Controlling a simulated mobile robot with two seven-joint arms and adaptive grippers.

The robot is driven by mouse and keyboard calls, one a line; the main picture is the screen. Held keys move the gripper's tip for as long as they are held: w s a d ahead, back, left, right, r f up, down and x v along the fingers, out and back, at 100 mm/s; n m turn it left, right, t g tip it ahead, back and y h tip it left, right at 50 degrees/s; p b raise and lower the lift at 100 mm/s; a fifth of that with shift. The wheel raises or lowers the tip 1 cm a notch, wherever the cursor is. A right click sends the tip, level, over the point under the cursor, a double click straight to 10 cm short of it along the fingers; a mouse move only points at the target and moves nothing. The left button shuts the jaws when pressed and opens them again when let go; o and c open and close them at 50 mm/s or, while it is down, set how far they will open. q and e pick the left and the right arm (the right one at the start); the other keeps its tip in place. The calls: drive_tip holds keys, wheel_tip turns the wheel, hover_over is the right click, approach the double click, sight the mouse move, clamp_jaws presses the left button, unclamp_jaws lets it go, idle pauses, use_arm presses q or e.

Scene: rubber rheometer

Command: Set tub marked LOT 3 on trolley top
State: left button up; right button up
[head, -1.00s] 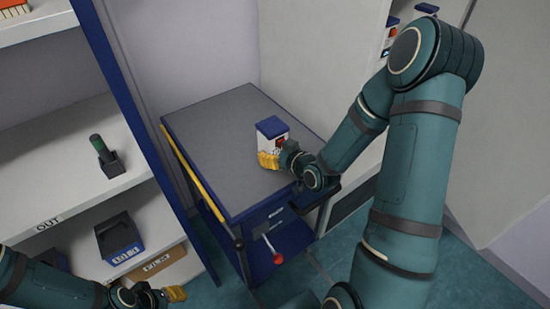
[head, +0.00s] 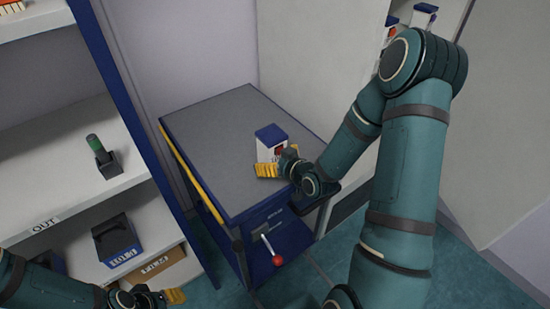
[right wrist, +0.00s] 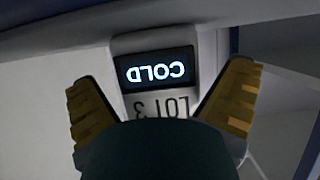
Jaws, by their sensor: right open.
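The LOT 3 tub (head: 268,150) is white with a blue lid and stands upright on the grey trolley top (head: 215,130), towards its right side. In the right wrist view the tub (right wrist: 155,45) shows a dark "COLD" panel above "LOT 3". My right gripper (head: 280,163) is open at the tub's near side, with its yellow fingers spread to either side of it. In the right wrist view the right gripper (right wrist: 160,108) has a finger by each edge of the tub. My left gripper (head: 172,296) is low at the left, away from the tub; its jaw opening is unclear.
A white shelf unit at left has a ledge marked OUT (head: 46,224), a green-topped item in a dark holder (head: 102,156) and a dark bin (head: 117,240). The trolley's red-knobbed lever (head: 277,260) sticks out in front. The trolley top's left and back are clear.

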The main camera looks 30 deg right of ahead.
sight(234, 247)
drive_tip(key=p+v, duration=0.1)
drive_tip(key=v, duration=0.5)
drive_tip(key=shift+s+r, duration=0.3)
drive_tip(key=shift+r, duration=0.05)
drive_tip(key=shift+p+v, duration=2.6)
drive_tip(key=shift+p, duration=1.9)
drive_tip(key=a+f+g, duration=0.2)
drive_tip(key=a, duration=0.2)
drive_tip(key=a+f+g+y, duration=0.1)
drive_tip(key=a+f+g, duration=0.1)
drive_tip(key=a, duration=0.2)
drive_tip(key=w+a+f+m+g+y, duration=0.1)
drive_tip(key=a+f+g, duration=0.1)
drive_tip(key=a+f, duration=0.1)
drive_tip(key=shift+a, duration=0.5)
drive_tip(key=s+a+g, duration=0.2)
drive_tip(key=a, duration=0.1)
drive_tip(key=s+a+f+m+g, duration=0.1)
drive_tip(key=s+a, duration=0.1)
drive_tip(key=a, duration=0.2)
drive_tip(key=s+a+f+g, duration=0.1)
drive_tip(key=s+a+g, duration=0.1)
drive_tip(key=a, duration=0.1)
drive_tip(key=shift+a+f+m+g+y, duration=0.2)
drive_tip(key=shift+a+m+g+y, duration=0.1)
drive_tip(key=shift+m+y, duration=0.1)
